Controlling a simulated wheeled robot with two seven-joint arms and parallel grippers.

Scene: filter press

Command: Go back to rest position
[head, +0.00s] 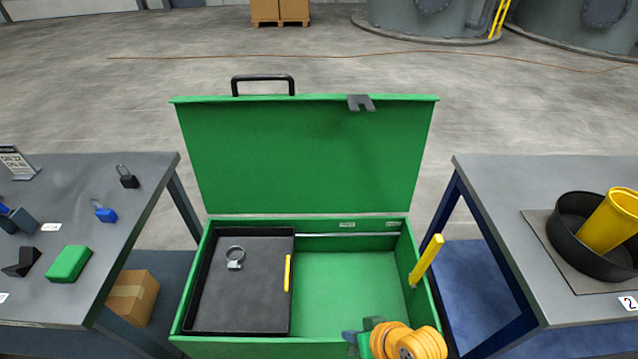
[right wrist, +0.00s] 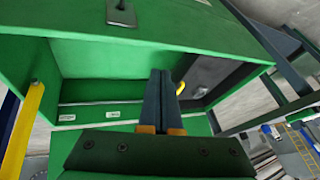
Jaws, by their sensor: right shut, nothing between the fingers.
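My right gripper (head: 352,337) is at the front edge of the open green box (head: 345,283), low in the head view, with my orange wrist behind it. In the right wrist view its two dark fingers (right wrist: 160,78) lie together, shut and empty, in front of the box interior. It holds nothing. My left gripper does not show.
The box's lid (head: 305,155) stands open; a black tray (head: 225,295) inside holds a metal ring clamp (head: 235,257). A yellow bar (head: 427,260) rises at the box's right wall. Tables flank it: left with padlocks (head: 127,177), right with a black pan (head: 570,245) and yellow cylinder (head: 610,222).

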